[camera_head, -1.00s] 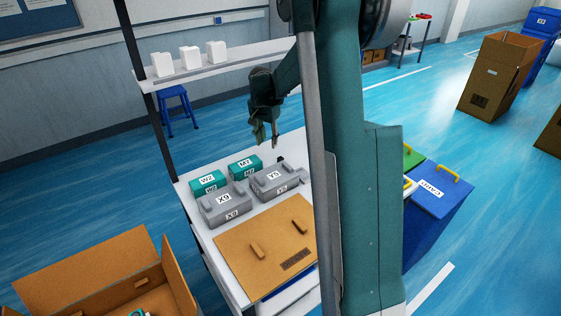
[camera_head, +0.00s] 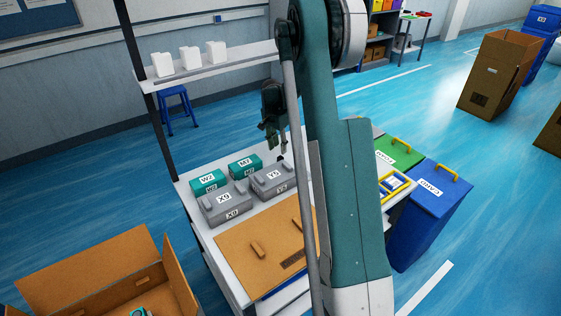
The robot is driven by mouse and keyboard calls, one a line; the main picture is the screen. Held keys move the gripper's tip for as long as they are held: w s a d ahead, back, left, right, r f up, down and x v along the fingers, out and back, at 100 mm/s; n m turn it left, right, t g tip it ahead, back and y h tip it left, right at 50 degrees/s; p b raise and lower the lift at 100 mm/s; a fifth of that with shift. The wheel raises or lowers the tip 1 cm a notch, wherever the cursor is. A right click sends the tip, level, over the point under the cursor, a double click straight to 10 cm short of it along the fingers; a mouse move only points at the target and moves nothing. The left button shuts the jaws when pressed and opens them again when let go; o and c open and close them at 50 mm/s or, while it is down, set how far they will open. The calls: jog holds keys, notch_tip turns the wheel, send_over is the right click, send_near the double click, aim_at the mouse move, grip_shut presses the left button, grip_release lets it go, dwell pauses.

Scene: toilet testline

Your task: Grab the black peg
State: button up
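A small black thing, likely the black peg (camera_head: 281,158), shows on the white table just behind the grey Y5 box. It is too small to make out its full shape. My gripper (camera_head: 277,146) hangs with its fingers pointing down, above and close to this black thing. The two fingers look apart with a gap between them. I cannot tell whether the tips touch the black thing.
Grey boxes X9 (camera_head: 226,202) and Y5 (camera_head: 273,179) and teal boxes W7 (camera_head: 208,181) and M7 (camera_head: 245,166) crowd the table's back half. A brown board (camera_head: 262,269) covers the front. A shelf (camera_head: 215,66) with white blocks stands behind.

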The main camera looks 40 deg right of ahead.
aim_at(280, 156)
jog(key=shift+d+f, duration=0.15)
jog(key=shift+f, duration=1.15)
jog(key=shift+s+d+f+b, duration=0.15)
jog(key=shift+f+b, duration=0.1)
jog(key=shift+f, duration=1.05)
jog(key=shift+d+f+b, duration=0.15)
jog(key=shift+f+b, duration=0.1)
jog(key=shift+f, duration=1.05)
jog(key=c, duration=0.9)
